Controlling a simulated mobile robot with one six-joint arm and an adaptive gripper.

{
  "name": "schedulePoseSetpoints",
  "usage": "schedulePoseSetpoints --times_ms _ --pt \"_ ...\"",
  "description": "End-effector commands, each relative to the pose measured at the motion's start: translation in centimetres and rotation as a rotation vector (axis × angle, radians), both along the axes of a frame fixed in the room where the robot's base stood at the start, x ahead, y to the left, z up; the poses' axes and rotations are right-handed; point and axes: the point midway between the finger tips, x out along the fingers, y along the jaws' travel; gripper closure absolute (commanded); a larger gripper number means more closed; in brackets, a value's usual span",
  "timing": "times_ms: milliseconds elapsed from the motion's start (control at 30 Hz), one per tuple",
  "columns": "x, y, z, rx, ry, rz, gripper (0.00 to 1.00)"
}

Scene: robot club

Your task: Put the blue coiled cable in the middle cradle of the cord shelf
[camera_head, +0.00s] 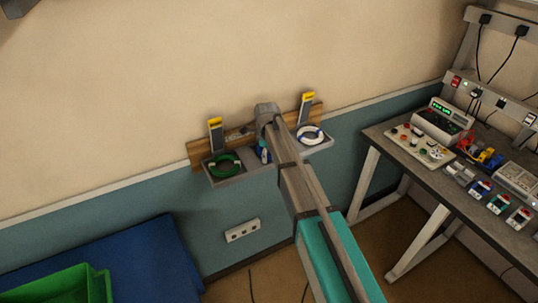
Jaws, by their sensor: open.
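The cord shelf (196,155) is fixed to the wall and has a row of grey cradles. A green coiled cable (225,165) lies in the left cradle and a white coiled cable (311,134) in the right one. A small blue patch, which looks like the blue coiled cable (264,153), shows at the middle cradle. My arm hides most of it, so I cannot tell how it rests. My gripper (260,146) is open at the middle of the shelf, close to the blue patch. Its fingers are mostly hidden behind my arm, and contact cannot be seen.
Yellow-topped grey uprights (215,129) rise from the shelf's left and right parts. A workbench (414,168) with instruments stands at the right. A green bin (62,287) and a blue surface (145,262) are at lower left. A wall socket (242,231) sits below the shelf.

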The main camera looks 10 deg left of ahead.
Motion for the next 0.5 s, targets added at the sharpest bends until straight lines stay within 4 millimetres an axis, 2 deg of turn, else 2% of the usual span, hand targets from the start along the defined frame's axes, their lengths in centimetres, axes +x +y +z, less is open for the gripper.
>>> schedulePoseSetpoints --times_ms 267,500 --pt "0.0 0.0 1.0 0.0 0.0 0.0 0.35" --pt "0.0 0.1 2.9 0.0 0.0 0.001 0.35"
